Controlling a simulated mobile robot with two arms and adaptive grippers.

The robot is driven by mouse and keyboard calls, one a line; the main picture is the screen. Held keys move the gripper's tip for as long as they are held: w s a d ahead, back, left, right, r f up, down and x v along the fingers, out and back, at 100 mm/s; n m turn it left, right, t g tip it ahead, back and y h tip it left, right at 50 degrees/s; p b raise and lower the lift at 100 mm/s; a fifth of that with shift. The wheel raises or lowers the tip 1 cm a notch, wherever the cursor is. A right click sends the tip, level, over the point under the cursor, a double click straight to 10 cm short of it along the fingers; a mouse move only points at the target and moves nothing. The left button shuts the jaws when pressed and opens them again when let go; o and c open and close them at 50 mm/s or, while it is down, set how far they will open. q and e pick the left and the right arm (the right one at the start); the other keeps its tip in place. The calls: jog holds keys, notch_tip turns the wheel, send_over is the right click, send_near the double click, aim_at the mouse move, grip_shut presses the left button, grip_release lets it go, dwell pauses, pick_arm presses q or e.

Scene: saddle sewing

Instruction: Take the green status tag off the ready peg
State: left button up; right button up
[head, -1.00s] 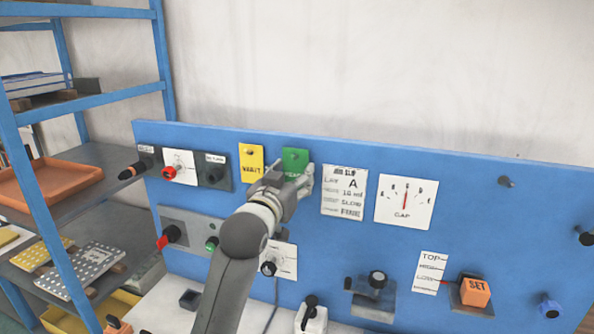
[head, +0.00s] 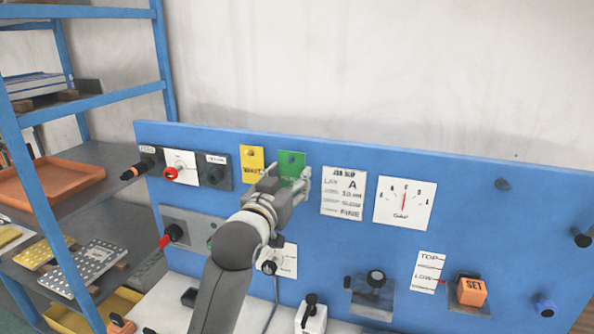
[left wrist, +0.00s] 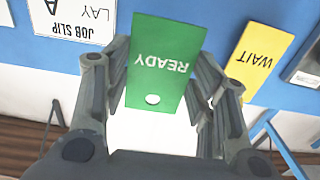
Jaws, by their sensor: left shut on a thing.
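The green READY tag (head: 292,163) is held in front of the blue board, right of the yellow WAIT tag (head: 252,164). My left gripper (head: 289,182) is shut on the green tag from below, covering its lower part in the head view. In the left wrist view the green tag (left wrist: 158,62) stands between the fingers of the left gripper (left wrist: 160,78), upside down in the picture. Its hole looks pale, with no peg seen through it. The ready peg itself is hidden. My right gripper is not in view.
The job slip (head: 342,194) and the gap dial (head: 404,203) are on the board (head: 465,215) to the right. Knobs and a red lever (head: 166,241) stick out at the left. A blue shelf rack (head: 100,105) stands at the far left. The wall above the board is clear.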

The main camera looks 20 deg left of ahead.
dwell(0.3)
pick_arm(q)
jog(key=s+p, duration=0.2)
jog(key=s, duration=0.4)
jog(key=shift+a+r, duration=0.15)
dwell(0.6)
jog(key=shift+s, duration=0.15)
